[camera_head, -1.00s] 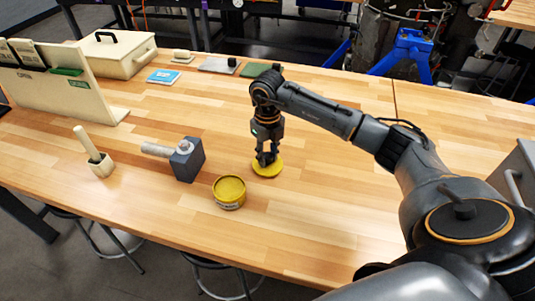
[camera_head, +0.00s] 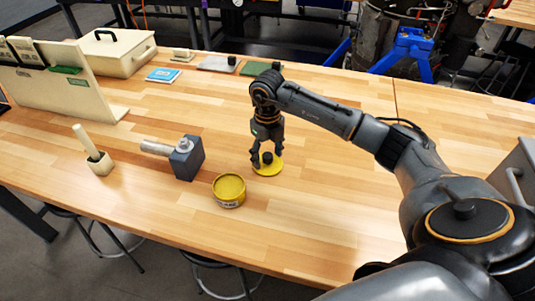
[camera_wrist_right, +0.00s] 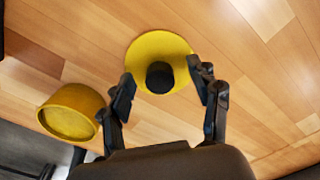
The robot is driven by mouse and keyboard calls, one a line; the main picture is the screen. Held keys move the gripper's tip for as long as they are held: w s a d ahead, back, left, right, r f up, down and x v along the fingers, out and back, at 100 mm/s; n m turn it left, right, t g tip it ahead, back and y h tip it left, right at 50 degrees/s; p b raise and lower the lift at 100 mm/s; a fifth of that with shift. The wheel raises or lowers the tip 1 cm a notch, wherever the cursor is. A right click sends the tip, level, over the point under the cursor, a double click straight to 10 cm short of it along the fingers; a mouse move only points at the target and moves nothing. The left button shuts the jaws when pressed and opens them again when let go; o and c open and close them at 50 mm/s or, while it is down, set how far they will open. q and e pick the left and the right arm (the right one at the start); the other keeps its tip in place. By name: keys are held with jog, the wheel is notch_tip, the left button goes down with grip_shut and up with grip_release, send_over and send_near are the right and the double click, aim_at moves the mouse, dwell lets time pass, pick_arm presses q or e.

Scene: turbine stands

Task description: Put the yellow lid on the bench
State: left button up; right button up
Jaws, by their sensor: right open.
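The yellow lid (camera_head: 268,169), a flat disc with a black knob, lies on the wooden bench (camera_head: 330,200). In the right wrist view the lid (camera_wrist_right: 147,48) lies flat, with its dark knob between and just beyond the fingertips. My right gripper (camera_head: 267,160) is over the lid, fingers spread on both sides of the knob. The fingers (camera_wrist_right: 163,90) are open and hold nothing. An open round yellow tin (camera_head: 229,190) stands just left and in front of the lid; it also shows in the right wrist view (camera_wrist_right: 72,112). My left gripper is not in view.
A dark block with a metal cylinder (camera_head: 186,158) stands left of the tin. A holder with a pale handle (camera_head: 97,162) is farther left. A cream box (camera_head: 113,54), a blue booklet (camera_head: 163,75) and an upright board (camera_head: 60,85) are behind. The bench right of the lid is clear.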

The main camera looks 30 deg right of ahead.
aim_at(267, 155)
jog(key=shift+r+p, duration=2.25)
jog(key=shift+r, duration=1.3)
jog(key=shift+f, duration=0.15)
